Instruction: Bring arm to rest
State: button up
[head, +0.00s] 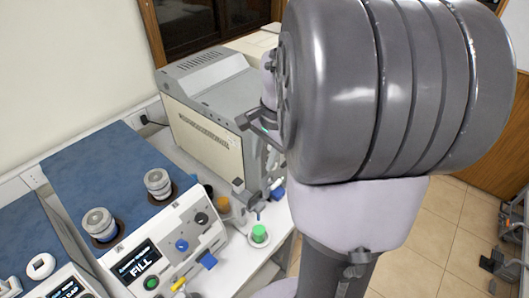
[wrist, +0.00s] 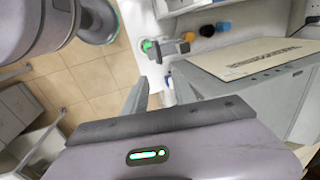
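My arm is raised and fills the upper right of the head view, its large grey links close to the camera. My gripper (head: 258,120) shows partly at the left edge of the arm, in front of the beige machine (head: 205,105). In the wrist view, the two dark fingers of my gripper (wrist: 160,88) stand apart with a gap between them. I see nothing held in the gap. The rest of the gripper is hidden behind the arm in the head view.
A blue-topped test unit (head: 105,170) with a FILL screen and two grey caps stands at left. A green-topped item (head: 259,233) sits on the white table near its edge. Tiled floor (head: 440,230) lies open at right; a beige-topped machine (wrist: 265,58) is near my gripper.

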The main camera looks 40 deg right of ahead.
jog(key=shift+r, duration=0.15)
jog(key=s+a+f+n+t+b, duration=0.1)
jog(key=s+a+f+n+b, duration=0.2)
jog(key=a+f+b, duration=0.4)
jog(key=s+a+f+n+t+y+b, duration=0.1)
jog(key=s+a+f+n+b, duration=0.2)
jog(key=a+b, duration=0.7)
jog(key=s+a+f+n+t+b, duration=0.1)
jog(key=s+a+f+n+b, duration=0.2)
jog(key=a+f+n+b, duration=0.3)
jog(key=a+f+b, duration=0.3)
jog(key=a+f, duration=0.1)
jog(key=shift+f+n+t+y, duration=0.3)
jog(key=shift+f+n+y, duration=0.05)
jog(key=shift+n+y, duration=0.05)
